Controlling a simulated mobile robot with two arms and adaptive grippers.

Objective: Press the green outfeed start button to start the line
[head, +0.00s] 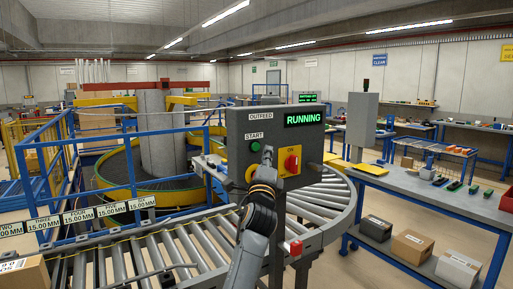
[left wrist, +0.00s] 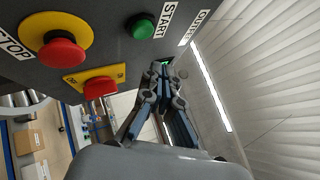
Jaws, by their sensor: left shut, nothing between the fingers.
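The green start button (head: 255,146) sits under a START label on the dark OUTFEED control panel (head: 236,122). It also shows at the top of the left wrist view (left wrist: 143,28). The panel's display (head: 304,119) reads RUNNING in green. My left gripper (head: 267,151) is shut and empty in front of the panel, its tips just right of the button in the head view. In the left wrist view the shut fingers (left wrist: 164,68) appear beside the button, not covering it. I cannot tell how far the tips are from the panel. My right gripper is not in view.
A red switch (head: 292,161) on a yellow plate is right of the button. A red stop button (left wrist: 62,50) on yellow lies lower on the panel, partly hidden by my arm in the head view.

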